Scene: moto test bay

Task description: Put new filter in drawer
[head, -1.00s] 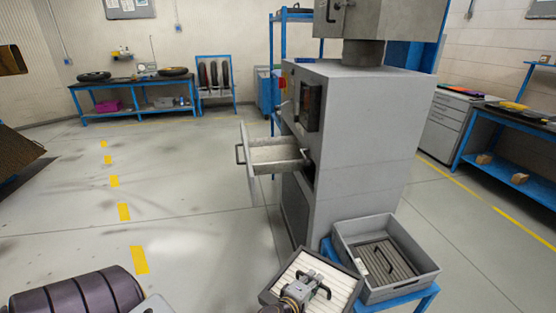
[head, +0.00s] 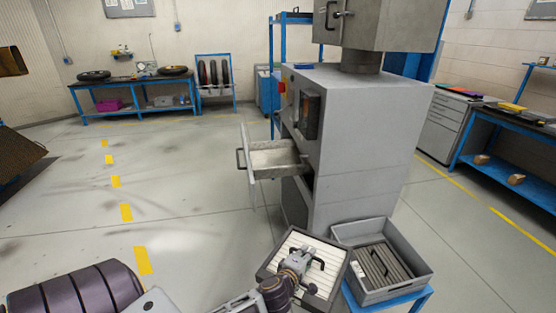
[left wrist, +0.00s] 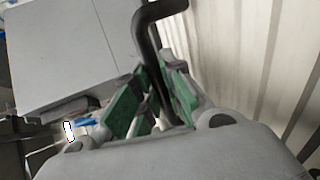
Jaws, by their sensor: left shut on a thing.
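The new filter (head: 325,251), a square panel with white pleats, a dark frame and a black handle, is at the bottom centre of the head view. My left gripper (head: 309,262) is shut on its black handle, which also shows between the green finger pads in the left wrist view (left wrist: 160,95). White pleats fill the right of the left wrist view. The drawer (head: 275,160) is pulled out of the grey machine (head: 365,130) and looks empty. My right gripper is not in view.
A grey bin (head: 425,268) holding a dirty grey filter (head: 382,265) stands on a blue stand (head: 418,301), right of the new filter. Left of the drawer the floor is clear. A blue workbench (head: 135,97) stands at the far left.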

